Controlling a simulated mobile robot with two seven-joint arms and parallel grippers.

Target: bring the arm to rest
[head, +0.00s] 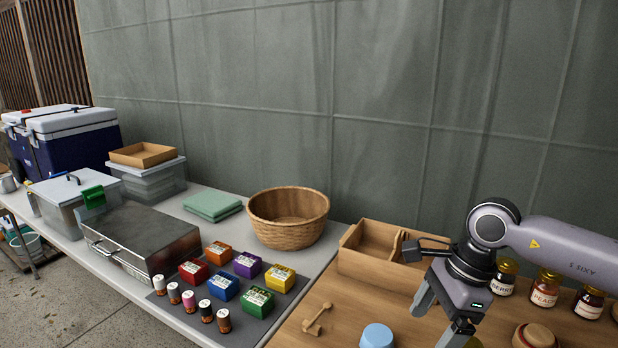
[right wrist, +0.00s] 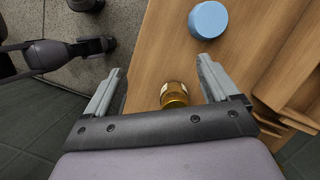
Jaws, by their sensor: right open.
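My right arm comes in from the right in the head view, over the wooden table. Its gripper (head: 440,318) points down over the tabletop, to the right of a light blue round object (head: 377,336). In the right wrist view the two fingers of my right gripper (right wrist: 162,75) stand wide apart with nothing held between them. A small jar with a gold lid (right wrist: 174,94) shows beyond the gap between the fingers, apart from them. The blue round object (right wrist: 208,19) also shows there, past the fingertips. My left gripper is not seen.
Labelled jars (head: 544,289) stand behind and right of my right gripper. A wooden box (head: 367,262) is behind it, and a wooden piece (head: 317,319) lies to the left. A wicker basket (head: 288,218) and small coloured boxes (head: 247,265) are farther left. A wall closes the back.

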